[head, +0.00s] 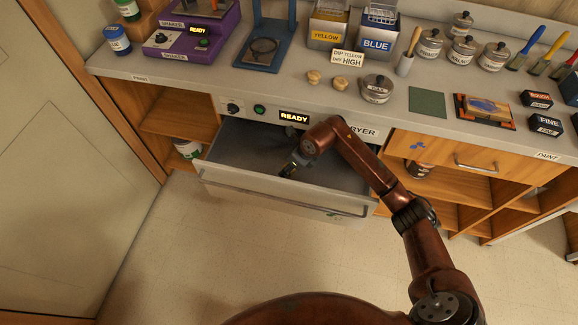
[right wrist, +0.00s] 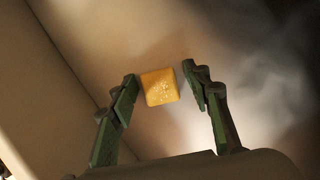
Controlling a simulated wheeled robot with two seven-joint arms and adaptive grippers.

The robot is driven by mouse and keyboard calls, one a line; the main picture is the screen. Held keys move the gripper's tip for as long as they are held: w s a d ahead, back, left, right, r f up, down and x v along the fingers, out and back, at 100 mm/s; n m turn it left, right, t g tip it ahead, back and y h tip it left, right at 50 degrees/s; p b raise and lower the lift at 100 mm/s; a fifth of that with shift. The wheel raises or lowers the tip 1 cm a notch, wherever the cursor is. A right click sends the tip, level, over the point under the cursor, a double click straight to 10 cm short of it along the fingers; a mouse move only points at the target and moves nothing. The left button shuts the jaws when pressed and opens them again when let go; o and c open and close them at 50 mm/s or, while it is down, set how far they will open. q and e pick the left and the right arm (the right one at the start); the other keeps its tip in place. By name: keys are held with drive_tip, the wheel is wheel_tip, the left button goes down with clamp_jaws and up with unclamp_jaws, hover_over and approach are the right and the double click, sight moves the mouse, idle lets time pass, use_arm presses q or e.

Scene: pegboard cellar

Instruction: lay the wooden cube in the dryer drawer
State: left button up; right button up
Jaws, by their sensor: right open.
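The dryer drawer (head: 236,150) is pulled open under the counter, with its grey inside showing in the head view. My right gripper (head: 289,168) reaches down into the drawer from the right. In the right wrist view the right gripper (right wrist: 159,73) is open, with its two green fingers apart. The yellow wooden cube (right wrist: 160,88) is between the fingertips, with a small gap visible on the right side; it appears to lie on the drawer floor. In the head view I cannot make out the cube behind the gripper. My left gripper is not in view.
The dryer panel reads READY (head: 294,117) above the drawer. The counter holds a purple shaker (head: 190,38), a lidded pot (head: 377,88), a green mat (head: 427,102) and an orange-framed tray (head: 485,122). The drawer's front wall (head: 285,192) borders open floor.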

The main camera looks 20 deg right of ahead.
drive_tip(key=shift+r, duration=0.25)
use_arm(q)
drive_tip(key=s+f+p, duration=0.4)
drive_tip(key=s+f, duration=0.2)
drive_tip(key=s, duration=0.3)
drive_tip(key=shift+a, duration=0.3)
use_arm(e)
drive_tip(key=v, duration=1.1)
drive_tip(key=shift+s+r, duration=0.2)
drive_tip(key=shift+r, duration=0.1)
drive_tip(key=shift+d, duration=0.2)
drive_tip(key=shift+c, duration=0.2)
